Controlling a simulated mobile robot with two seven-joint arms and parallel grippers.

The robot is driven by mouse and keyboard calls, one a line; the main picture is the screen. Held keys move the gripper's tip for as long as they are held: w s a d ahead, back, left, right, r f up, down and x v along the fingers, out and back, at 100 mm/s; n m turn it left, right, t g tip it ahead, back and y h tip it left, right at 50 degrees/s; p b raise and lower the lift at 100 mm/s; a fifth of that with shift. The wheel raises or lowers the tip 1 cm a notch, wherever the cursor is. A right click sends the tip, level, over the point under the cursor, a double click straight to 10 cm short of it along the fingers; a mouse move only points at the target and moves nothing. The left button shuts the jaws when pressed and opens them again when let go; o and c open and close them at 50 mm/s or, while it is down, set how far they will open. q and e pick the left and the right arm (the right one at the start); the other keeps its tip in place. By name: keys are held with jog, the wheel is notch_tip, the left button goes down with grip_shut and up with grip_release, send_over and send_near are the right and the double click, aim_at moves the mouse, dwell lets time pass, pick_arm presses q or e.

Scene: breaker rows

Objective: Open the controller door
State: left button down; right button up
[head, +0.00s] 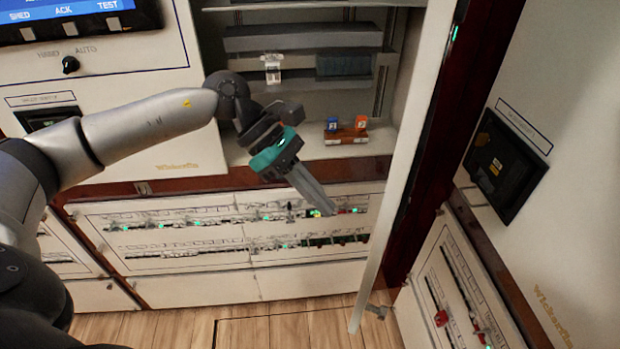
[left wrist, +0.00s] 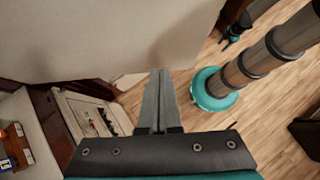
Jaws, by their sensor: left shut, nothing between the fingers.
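My left gripper (head: 325,207) is shut and empty, in front of the compartment and left of the door. In the left wrist view its closed fingers (left wrist: 158,85) point toward the lower edge of a broad cream panel (left wrist: 110,40), apparently the door; I cannot tell whether they touch. A small dark and teal part (left wrist: 233,35), apparently my right gripper, shows there too; its jaws are unclear.
A wooden block (head: 345,137) with blue and orange pieces sits on the compartment floor. Breaker rows (head: 220,240) lie below. Another cabinet with a dark panel (head: 507,163) stands close on the right. The wooden floor (head: 240,328) in front is clear.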

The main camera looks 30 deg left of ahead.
pick_arm(q)
jog(key=d+f+p, duration=0.2)
jog(key=d+f, duration=0.1)
jog(key=d, duration=0.4)
jog(key=shift+w, duration=0.2)
pick_arm(e)
jog(key=shift+r, duration=1.25)
pick_arm(q)
jog(key=shift+f, duration=0.1)
